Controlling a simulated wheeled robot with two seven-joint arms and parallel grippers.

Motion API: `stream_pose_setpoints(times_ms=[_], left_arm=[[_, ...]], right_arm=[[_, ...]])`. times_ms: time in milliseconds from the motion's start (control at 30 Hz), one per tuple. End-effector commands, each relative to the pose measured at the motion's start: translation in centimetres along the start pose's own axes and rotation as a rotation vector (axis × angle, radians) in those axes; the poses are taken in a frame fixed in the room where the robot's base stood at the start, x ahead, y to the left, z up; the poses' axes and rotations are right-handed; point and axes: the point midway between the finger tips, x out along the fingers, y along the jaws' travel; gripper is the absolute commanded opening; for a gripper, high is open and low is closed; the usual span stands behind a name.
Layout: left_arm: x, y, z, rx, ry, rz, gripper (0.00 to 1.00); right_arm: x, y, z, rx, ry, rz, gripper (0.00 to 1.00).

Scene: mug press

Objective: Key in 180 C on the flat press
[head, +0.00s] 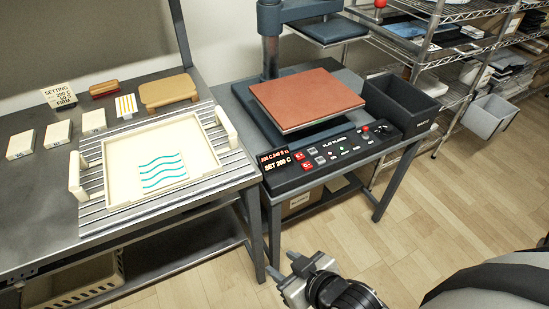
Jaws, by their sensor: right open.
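The flat press (265,130) stands on a grey table right of the worktable, with a red-brown pad (306,97) on its lower plate. The upper plate (328,30) is raised and swung aside. Its control panel (330,155) runs along the front edge, with red and grey buttons and a red knob. The display (275,162) at the panel's left end reads "SET 200 C", with smaller text above it. A card (60,97) on the worktable shows "SETTING" and smaller figures. My right gripper (283,280) is open and empty, low in front of the press table. My left gripper is out of view.
A cream tray (112,165) with teal wave lines sits on a slatted rack at the left. White blocks (24,144) lie beside it. A dark bin (400,100) stands right of the press. Floor in front is clear.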

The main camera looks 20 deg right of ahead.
Motion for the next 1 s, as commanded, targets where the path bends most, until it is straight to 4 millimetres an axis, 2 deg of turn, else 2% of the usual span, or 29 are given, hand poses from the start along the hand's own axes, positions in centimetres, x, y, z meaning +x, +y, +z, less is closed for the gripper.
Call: stream_pose_setpoints(times_ms=[467,500,633,1000], left_arm=[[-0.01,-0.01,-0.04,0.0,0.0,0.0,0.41],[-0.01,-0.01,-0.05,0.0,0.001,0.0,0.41],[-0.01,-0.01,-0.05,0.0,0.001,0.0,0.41],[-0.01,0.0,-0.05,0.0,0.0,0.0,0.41]], right_arm=[[0.0,-0.01,-0.05,0.0,0.001,0.0,0.41],[0.0,-0.01,-0.05,0.0,0.001,0.0,0.36],[0.0,-0.01,-0.05,0.0,0.001,0.0,0.0],[0.0,0.0,-0.05,0.0,0.0,0.0,0.0]])
